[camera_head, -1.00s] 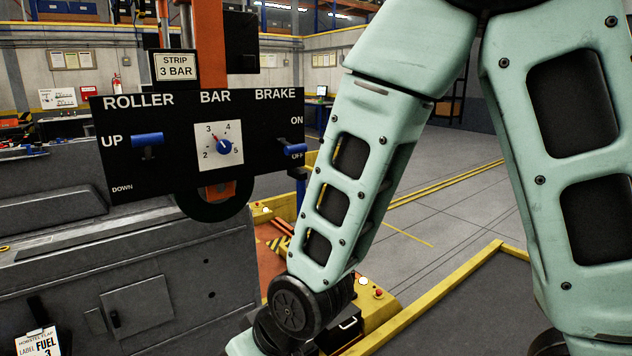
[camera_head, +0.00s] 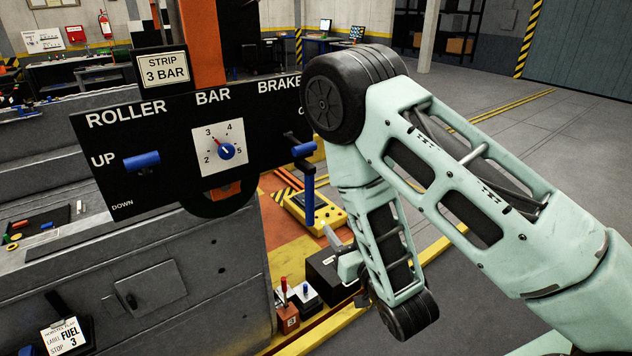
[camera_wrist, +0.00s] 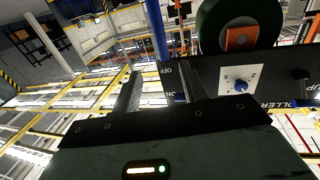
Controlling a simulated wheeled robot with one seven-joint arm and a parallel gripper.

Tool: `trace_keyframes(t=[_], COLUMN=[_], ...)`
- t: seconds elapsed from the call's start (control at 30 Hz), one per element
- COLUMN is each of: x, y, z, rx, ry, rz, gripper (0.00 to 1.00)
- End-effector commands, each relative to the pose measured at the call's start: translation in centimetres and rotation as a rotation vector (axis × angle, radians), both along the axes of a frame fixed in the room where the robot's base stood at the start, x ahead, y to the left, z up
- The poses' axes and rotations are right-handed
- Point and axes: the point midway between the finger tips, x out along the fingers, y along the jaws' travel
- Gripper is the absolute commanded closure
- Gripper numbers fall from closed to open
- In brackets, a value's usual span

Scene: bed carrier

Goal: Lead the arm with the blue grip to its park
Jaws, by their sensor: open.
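A vertical blue grip (camera_head: 308,200) hangs at the right end of the black panel, below the BRAKE lever (camera_head: 303,149). A dark piece joins its top; where that arm is mounted is hidden behind my arm. In the wrist view the blue grip (camera_wrist: 157,30) stands beyond the gap between my fingers, apart from them. My gripper (camera_wrist: 158,80) is open and empty, with the panel's ON/OFF end close by its right finger. I cannot make out a marked park.
The black panel (camera_head: 100,180) also has a blue ROLLER lever (camera_head: 141,161) near UP and a BAR dial (camera_head: 226,151) pointing near 3. A grey machine body (camera_head: 190,270) stands below. The floor at right is clear.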

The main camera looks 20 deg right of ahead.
Motion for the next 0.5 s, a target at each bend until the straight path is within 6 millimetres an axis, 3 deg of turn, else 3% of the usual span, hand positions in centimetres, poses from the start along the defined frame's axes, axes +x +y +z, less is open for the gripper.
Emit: trace_keyframes(t=[0.5], x=[3.7], y=[0.5], z=[-0.6], rx=[0.003], ry=[-0.007], rz=[0.000], gripper=[0.57])
